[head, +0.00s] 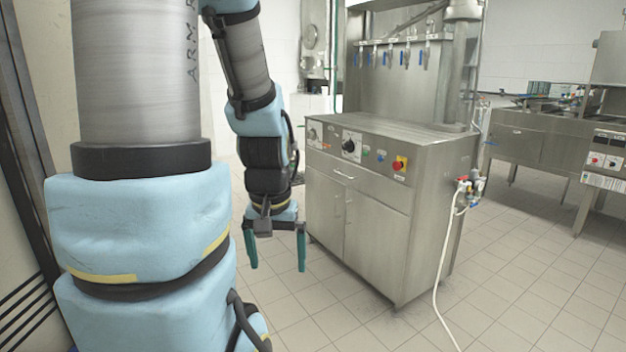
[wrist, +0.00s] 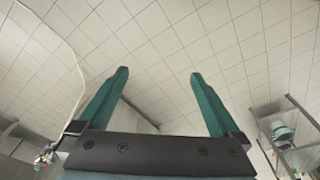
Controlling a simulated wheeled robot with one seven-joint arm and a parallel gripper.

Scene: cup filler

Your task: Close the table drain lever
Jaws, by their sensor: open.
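My gripper (head: 276,266) hangs with its two green fingers pointing down, spread and empty, to the left of the steel filler machine's front. The fingers also show spread in the wrist view (wrist: 159,74), with only tiled floor between them. A cluster of valves and fittings (head: 468,190) with small red and blue parts sits on the machine's right side, well apart from my gripper. A similar small cluster (wrist: 46,156) shows at the lower left of the wrist view. I cannot make out which part is the drain lever or how it is set.
The steel filler machine (head: 375,215) has knobs on its front and several blue-handled taps (head: 406,54) above its table. A white hose (head: 443,270) runs from the side fittings to the floor. Another steel machine (head: 540,145) stands at right. Tiled floor between them is clear.

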